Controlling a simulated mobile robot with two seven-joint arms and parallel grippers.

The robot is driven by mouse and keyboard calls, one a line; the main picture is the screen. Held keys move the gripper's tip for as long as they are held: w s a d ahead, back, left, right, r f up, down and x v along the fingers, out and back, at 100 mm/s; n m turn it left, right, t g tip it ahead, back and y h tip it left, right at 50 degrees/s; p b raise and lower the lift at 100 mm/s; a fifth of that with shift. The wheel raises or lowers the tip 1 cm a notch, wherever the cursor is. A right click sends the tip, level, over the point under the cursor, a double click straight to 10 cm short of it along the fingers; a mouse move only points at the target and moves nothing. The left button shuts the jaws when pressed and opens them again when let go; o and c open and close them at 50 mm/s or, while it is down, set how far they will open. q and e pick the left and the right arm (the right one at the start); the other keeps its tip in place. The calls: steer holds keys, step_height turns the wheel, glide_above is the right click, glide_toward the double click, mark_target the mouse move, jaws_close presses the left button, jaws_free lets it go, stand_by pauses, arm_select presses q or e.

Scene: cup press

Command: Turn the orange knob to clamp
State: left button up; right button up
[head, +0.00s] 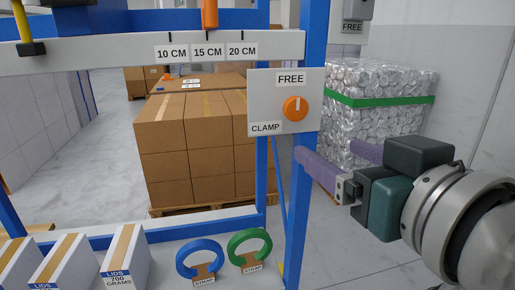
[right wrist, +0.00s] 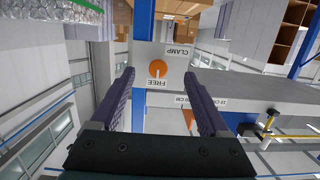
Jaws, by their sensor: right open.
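The orange knob (head: 295,109) sits on a white panel (head: 262,105) fixed to a blue post. The panel reads FREE above the knob and CLAMP to its lower left. The knob's white mark points up, towards FREE. My right gripper (head: 327,149) is open and empty, to the lower right of the panel. In the right wrist view the panel appears upside down, and the knob (right wrist: 157,69) shows between the two purple fingers (right wrist: 159,76), apart from them. My left gripper is not in view.
A ruler bar (head: 120,50) with 10, 15 and 20 CM labels crosses the upper left. Blue posts (head: 304,200) frame the station. White lid boxes (head: 125,255), a blue strap (head: 200,257) and a green strap (head: 249,249) are below. Cartons (head: 190,150) and a wrapped silvery stack (head: 385,85) stand behind.

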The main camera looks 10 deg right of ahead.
mark_target(297, 110)
steer(key=shift+t, duration=0.9)
steer(key=w, duration=0.3)
steer(key=w+r+p, duration=0.1)
steer(key=w, duration=0.2)
steer(key=w+p, duration=0.1)
steer(key=w, duration=0.3)
steer(key=shift+a+r, duration=0.25)
steer(key=shift+r, duration=0.1)
steer(key=shift+w+f, duration=0.1)
steer(key=shift+w, duration=0.65)
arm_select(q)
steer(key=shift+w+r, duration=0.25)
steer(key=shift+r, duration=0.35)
arm_select(e)
jaws_close()
